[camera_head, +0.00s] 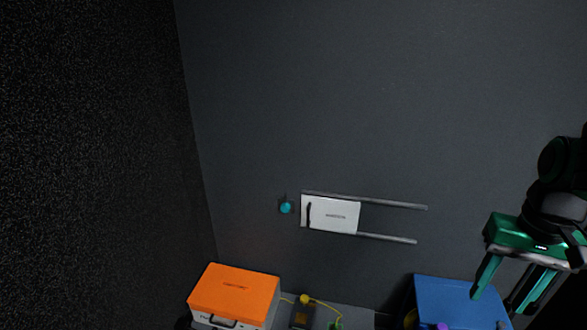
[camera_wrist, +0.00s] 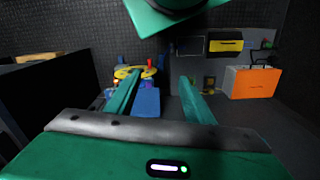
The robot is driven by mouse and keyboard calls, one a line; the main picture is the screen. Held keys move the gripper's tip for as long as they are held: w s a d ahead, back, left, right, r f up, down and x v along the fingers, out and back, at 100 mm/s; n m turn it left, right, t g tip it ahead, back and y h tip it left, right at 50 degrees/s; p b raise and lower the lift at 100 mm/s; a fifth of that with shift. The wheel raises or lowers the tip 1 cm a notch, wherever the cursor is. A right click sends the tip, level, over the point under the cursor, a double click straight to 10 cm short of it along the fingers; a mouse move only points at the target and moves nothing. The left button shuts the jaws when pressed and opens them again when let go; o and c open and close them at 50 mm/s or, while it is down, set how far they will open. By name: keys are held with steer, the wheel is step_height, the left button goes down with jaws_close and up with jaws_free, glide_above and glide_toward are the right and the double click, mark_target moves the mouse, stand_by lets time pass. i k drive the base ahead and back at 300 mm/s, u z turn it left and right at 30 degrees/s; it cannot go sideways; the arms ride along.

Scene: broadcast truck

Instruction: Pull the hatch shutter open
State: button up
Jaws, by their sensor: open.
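The hatch shutter (camera_head: 336,216) is a small white panel on the dark grey wall, in the middle of the head view. It sits at the left end of two parallel grey rails (camera_head: 395,205), which run on to its right. A dark upright handle (camera_head: 309,213) is near its left edge. My gripper (camera_head: 497,304) is green and hangs at the lower right, well to the right of the shutter and apart from it. Its fingers are spread and empty, as the wrist view also shows (camera_wrist: 159,76). I cannot make out the shutter surely in the wrist view.
A teal knob (camera_head: 286,207) is on the wall just left of the shutter. Below stand an orange-topped case (camera_head: 235,290), a yellow-and-dark device (camera_head: 304,312) and a blue box (camera_head: 455,302) under my gripper. The wall above the rails is bare.

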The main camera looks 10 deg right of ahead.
mark_target(320, 213)
steer(key=z, duration=0.85)
steer(key=k, duration=1)
steer(key=u, duration=0.8)
steer(key=i, duration=1)
steer(key=z, duration=0.05)
